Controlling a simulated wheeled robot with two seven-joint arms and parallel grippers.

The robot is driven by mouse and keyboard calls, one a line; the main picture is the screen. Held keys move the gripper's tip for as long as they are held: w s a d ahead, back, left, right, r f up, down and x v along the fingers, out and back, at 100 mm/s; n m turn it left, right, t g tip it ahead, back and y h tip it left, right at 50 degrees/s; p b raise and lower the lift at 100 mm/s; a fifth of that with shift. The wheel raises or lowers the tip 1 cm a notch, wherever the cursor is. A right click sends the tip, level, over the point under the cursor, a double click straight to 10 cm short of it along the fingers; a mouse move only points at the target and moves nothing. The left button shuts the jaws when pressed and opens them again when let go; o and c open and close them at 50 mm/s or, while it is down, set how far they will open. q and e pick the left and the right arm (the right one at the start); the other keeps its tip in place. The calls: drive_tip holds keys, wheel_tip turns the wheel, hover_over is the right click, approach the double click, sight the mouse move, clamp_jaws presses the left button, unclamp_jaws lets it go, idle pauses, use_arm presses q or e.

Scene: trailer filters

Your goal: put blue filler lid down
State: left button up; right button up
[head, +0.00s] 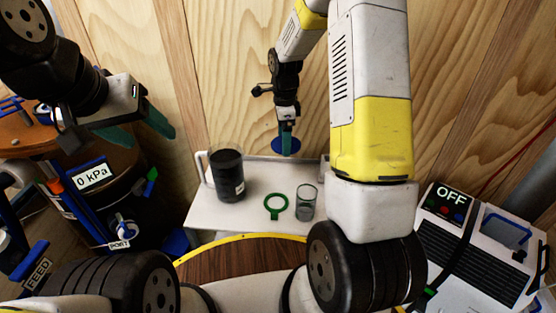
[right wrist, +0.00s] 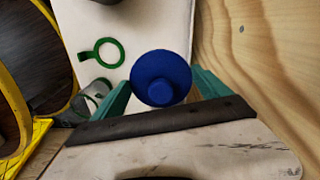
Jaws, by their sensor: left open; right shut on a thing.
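The blue filler lid (right wrist: 161,75) is a round blue disc with a knob. My right gripper (right wrist: 160,92) is shut on it, with one green finger on each side in the right wrist view. In the head view the lid (head: 286,147) hangs at the fingertips of my right gripper (head: 286,136), near the back edge of the white shelf (head: 255,215). Whether it touches the shelf cannot be told. My left gripper (head: 150,128) is open and empty at the upper left, above the brown drum.
On the shelf stand a dark pitcher (head: 227,175), a green ring with a handle (head: 276,207) and a clear glass (head: 306,202). A brown drum (head: 100,165) with a 0 kPa display is at left. A white OFF unit (head: 480,245) is at right. A wooden wall rises behind.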

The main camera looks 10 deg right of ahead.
drive_tip(key=f+m, duration=0.1)
drive_tip(key=m, duration=0.1)
drive_tip(key=f+m, duration=0.1)
drive_tip(key=m, duration=0.1)
drive_tip(key=shift+s+f, duration=0.3)
drive_tip(key=shift+s, duration=0.05)
hover_over(284, 176)
wheel_tip(284, 176, down, 5)
drive_tip(key=shift+s+a+f, duration=0.1)
drive_tip(key=shift+s+f, duration=0.05)
drive_tip(key=shift+f, duration=2.45)
drive_tip(key=o, duration=1.2)
drive_tip(key=shift+f, duration=0.15)
